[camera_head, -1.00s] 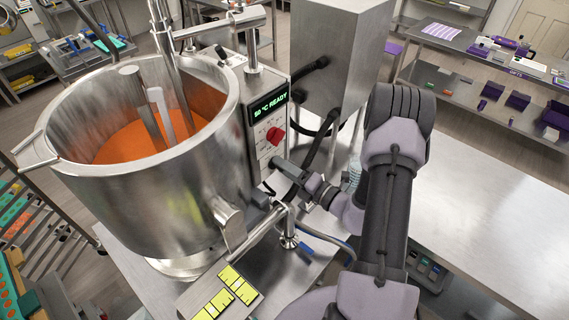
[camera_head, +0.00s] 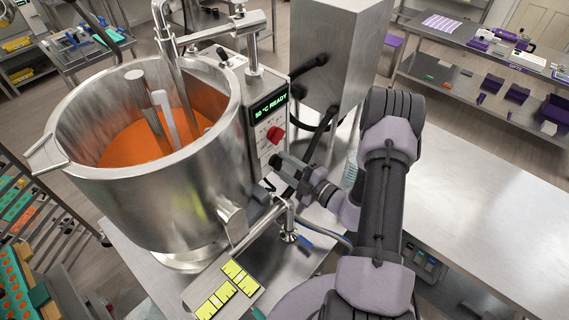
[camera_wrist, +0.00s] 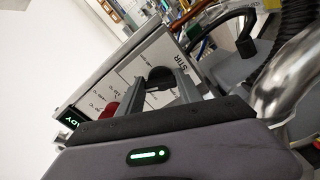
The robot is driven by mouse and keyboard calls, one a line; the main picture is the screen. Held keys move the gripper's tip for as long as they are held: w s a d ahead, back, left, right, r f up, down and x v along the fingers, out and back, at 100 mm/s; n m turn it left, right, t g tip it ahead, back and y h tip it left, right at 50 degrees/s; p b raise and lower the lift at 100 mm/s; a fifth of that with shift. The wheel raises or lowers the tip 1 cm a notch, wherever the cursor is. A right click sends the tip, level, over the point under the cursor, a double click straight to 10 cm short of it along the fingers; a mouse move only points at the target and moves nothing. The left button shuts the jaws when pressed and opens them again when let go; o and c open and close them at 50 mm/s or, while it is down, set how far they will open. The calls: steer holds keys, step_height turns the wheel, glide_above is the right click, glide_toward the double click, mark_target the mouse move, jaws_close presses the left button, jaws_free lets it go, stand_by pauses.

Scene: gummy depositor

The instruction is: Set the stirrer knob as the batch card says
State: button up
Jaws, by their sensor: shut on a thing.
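The depositor's control panel (camera_head: 268,124) has a green display reading "50 °C READY" and a red knob (camera_head: 274,134). My gripper (camera_head: 279,161) is at the lower part of this panel. In the wrist view, my gripper (camera_wrist: 158,88) is shut on the black stirrer knob (camera_wrist: 160,75), one finger on each side, beside the "STIR" label. The knob's pointer and exact setting cannot be read. The red knob (camera_wrist: 108,108) shows left of the fingers. I cannot make out a batch card.
A steel kettle (camera_head: 150,205) of orange mix stands left of the panel. A pipe and tap (camera_head: 288,228) lie just below my gripper. Yellow marked plates (camera_head: 228,290) lie in front. A grey box (camera_head: 335,55) and black hoses are behind. The right bench (camera_head: 480,200) is clear.

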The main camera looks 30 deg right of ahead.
steer(key=shift+m, duration=0.5)
steer(key=o, duration=1.4)
steer(key=b+v, duration=0.2)
steer(key=v, duration=1.5)
steer(key=shift+s, duration=0.2)
